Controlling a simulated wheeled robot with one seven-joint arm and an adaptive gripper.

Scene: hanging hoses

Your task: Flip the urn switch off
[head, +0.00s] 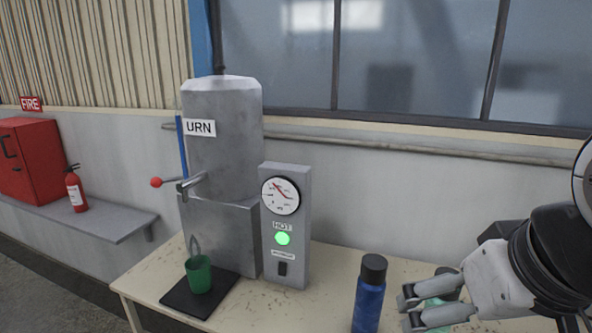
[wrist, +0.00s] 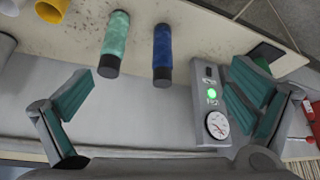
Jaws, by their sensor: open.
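The urn (head: 222,150) is a tall grey metal tank with a sign. A grey control box (head: 302,225) stands beside it, with a dial, a lit green lamp (head: 282,238) under a "HOT" label, and a small dark switch (head: 282,269) below. The box also shows in the wrist view, where the switch (wrist: 208,71) is small and its lever position is unclear. My gripper (head: 407,308) is open at the lower right of the head view, right of the box and apart from it. In the wrist view, my gripper (wrist: 160,80) has its fingers spread wide.
A blue bottle (head: 369,295) stands between the box and my gripper. A teal bottle (wrist: 117,45) stands near it, partly behind my gripper in the head view. A green cup (head: 198,274) sits on a black mat (head: 178,297). A yellow cup (wrist: 52,8) is on the table.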

